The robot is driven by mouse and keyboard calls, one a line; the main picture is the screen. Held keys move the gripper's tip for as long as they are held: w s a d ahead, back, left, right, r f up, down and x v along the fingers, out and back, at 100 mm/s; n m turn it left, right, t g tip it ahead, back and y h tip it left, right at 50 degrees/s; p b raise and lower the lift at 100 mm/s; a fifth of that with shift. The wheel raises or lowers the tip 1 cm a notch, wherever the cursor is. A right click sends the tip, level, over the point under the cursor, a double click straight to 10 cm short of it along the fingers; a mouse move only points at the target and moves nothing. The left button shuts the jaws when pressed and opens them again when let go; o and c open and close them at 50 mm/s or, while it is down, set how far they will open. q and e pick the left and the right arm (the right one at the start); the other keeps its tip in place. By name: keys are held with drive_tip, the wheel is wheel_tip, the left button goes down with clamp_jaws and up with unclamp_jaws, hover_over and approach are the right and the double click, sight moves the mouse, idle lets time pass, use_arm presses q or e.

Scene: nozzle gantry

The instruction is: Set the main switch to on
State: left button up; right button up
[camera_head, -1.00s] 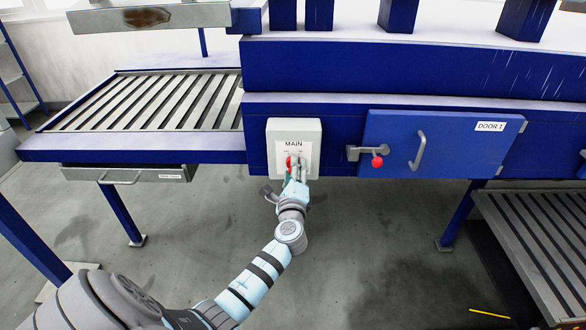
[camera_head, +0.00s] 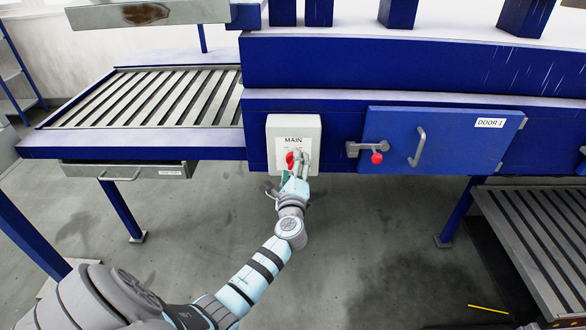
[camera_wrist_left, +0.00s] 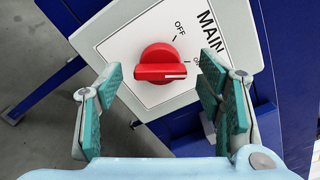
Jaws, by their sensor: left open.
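The main switch is a red knob (camera_wrist_left: 158,64) on a pale box (camera_head: 272,134) marked MAIN, on the front of the blue machine. In the left wrist view its handle lies level, with its white mark at the right end, toward the ON tick and away from the OFF label (camera_wrist_left: 181,25). The ON label is partly hidden by a finger. My left gripper (camera_wrist_left: 160,95) is open, its teal-padded fingers either side of the knob with visible gaps. In the head view the knob (camera_head: 292,160) shows beside the fingers of my left gripper (camera_head: 297,170). My right gripper is not in view.
Right of the box is a blue door (camera_head: 460,140) labelled DOOR 1, with a handle and a red-knobbed latch (camera_head: 376,158). A slatted roller bed (camera_head: 150,98) lies to the left, above a drawer (camera_head: 125,173). The floor below the box is open.

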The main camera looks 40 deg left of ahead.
use_arm(q)
drive_tip(key=v, duration=1.2)
